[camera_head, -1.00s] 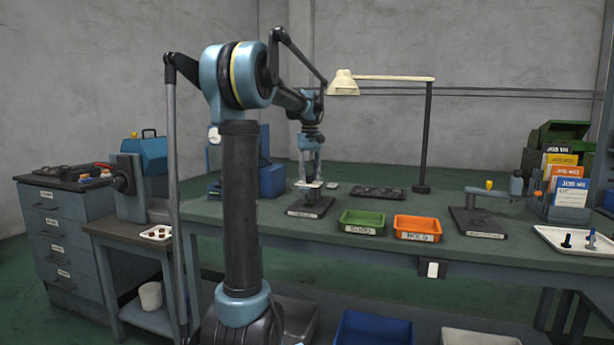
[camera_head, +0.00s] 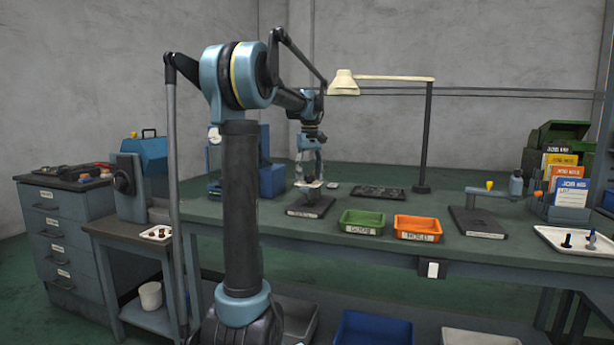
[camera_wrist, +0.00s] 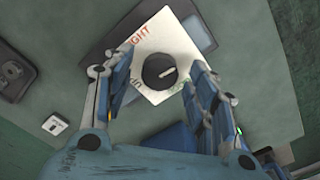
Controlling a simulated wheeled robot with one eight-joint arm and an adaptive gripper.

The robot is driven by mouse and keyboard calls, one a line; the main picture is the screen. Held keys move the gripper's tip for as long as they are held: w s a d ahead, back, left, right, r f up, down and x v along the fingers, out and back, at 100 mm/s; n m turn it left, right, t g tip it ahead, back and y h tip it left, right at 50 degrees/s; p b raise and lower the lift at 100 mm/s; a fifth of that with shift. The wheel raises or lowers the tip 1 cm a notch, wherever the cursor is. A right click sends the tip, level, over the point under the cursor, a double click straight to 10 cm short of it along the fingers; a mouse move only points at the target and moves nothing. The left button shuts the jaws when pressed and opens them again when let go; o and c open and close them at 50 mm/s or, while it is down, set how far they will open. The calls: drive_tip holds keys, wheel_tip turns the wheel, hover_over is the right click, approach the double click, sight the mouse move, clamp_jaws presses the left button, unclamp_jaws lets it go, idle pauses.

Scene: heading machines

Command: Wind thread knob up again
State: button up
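The thread knob (camera_wrist: 159,71) is a round black knob with a white pointer line, on a white plate (camera_wrist: 182,46) with red and dark lettering, only partly readable. The pointer is aimed toward the right. My gripper (camera_wrist: 158,93) is open, one finger on each side of the knob's near side, with visible gaps between the fingers and the knob.
A green tray (camera_head: 362,216) and an orange tray (camera_head: 418,222) stand to the right of the base. A dark flat tray (camera_head: 378,192) lies behind, near the lamp post (camera_head: 425,140). A blue block-shaped fixture (camera_head: 272,180) stands close on the left.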

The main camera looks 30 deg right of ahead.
sight(308, 176)
drive_tip(key=shift+r, duration=0.1)
wheel_tip(308, 176, up, 12)
idle(0.7)
drive_tip(key=shift+w+a, duration=0.1)
idle(0.3)
